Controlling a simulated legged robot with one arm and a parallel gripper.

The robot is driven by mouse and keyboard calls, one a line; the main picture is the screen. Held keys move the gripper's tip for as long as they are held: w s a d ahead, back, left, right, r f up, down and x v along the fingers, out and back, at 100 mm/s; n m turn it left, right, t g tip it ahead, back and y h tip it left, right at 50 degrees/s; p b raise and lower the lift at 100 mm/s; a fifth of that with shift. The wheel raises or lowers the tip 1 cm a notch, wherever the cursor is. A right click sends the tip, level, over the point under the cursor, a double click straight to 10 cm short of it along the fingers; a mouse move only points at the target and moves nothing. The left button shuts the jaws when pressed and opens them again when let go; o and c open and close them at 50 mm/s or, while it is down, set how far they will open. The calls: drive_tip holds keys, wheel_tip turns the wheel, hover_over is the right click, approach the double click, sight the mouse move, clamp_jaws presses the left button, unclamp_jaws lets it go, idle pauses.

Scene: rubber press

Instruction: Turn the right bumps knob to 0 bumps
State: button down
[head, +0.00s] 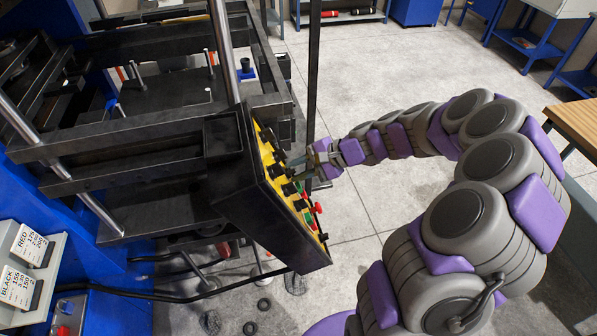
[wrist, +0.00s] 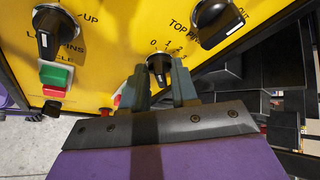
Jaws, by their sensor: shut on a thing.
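A black knob (wrist: 160,66) sits on the yellow control panel (wrist: 120,30) in the wrist view, below a small scale with 0, 1, 2 and a partly hidden mark. My gripper (wrist: 160,84) has one grey finger on each side of this knob and is shut on it. The knob's name label is not readable, and its lower part is partly covered by the fingers. A white mark shows on its face, but I cannot tell surely which number it points to. In the head view my gripper (head: 312,162) reaches the panel's yellow face (head: 268,150) from the right.
Close by are a LOWER PINS knob (wrist: 55,32), a TOP PINS knob (wrist: 212,18), a green button (wrist: 53,74) and a red one (wrist: 54,91). The black panel box (head: 250,205) hangs on the press frame. Open floor (head: 375,210) lies to its right.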

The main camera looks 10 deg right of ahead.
idle(0.4)
drive_tip(key=c, duration=1.2)
unclamp_jaws()
drive_tip(key=p+v, duration=0.1)
drive_tip(key=v, duration=1.6)
drive_tip(key=shift+d+f, duration=0.1)
drive_tip(key=shift+d, duration=0.2)
drive_tip(key=shift+a, duration=0.1)
